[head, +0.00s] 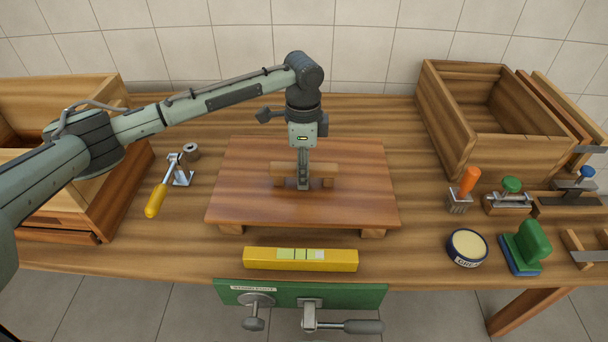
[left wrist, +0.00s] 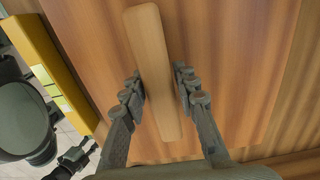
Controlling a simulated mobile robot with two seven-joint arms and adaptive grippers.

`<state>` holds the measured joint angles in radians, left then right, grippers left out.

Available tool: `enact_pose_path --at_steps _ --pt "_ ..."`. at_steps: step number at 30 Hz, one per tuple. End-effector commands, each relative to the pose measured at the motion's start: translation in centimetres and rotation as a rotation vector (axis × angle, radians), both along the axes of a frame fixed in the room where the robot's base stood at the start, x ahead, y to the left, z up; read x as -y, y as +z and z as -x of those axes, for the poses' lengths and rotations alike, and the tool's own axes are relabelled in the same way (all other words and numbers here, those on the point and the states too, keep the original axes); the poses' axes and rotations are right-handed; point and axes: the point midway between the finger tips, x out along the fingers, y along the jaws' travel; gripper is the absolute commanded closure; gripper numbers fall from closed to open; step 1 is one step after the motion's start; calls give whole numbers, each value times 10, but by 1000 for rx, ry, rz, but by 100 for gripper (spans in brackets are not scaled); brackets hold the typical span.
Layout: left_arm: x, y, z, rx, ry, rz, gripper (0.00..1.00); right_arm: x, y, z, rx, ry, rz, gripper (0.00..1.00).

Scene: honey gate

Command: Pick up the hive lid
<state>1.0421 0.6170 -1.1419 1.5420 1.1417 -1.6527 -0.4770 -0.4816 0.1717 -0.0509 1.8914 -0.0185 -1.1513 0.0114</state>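The hive lid (head: 240,190) is a flat reddish-brown board lying level on two battens at the middle of the workbench. A raised wooden handle bar (head: 322,169) runs across its top; it also shows in the left wrist view (left wrist: 152,70). My left gripper (head: 303,184) points straight down over the handle. In the left wrist view its fingers (left wrist: 160,85) stand on either side of the bar, with narrow gaps. The bar is slightly turned relative to the fingers. The gripper hides the middle of the handle in the head view. My right gripper is not in view.
A yellow level (head: 300,260) lies in front of the lid. An open wooden box (head: 490,140) stands right, another hive box (head: 95,205) left. A yellow-handled clamp (head: 157,200), brushes and a round tin (head: 467,247) flank the lid. A green vise plate (head: 230,299) hangs in front.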

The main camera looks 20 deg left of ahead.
Motion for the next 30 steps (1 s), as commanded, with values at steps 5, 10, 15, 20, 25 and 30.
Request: enact_pose_path --at_steps 5,10,15,20,25,30 --pt "0 0 0 0 0 0 96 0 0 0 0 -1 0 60" --pt "0 0 0 0 0 0 100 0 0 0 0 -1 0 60" --pt "1 2 -1 4 0 2 100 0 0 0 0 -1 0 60" --pt "1 2 -1 4 0 2 100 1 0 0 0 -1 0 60" --pt "1 6 -1 4 0 2 100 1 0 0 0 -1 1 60" --pt "1 19 -2 5 0 3 100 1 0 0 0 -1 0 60"
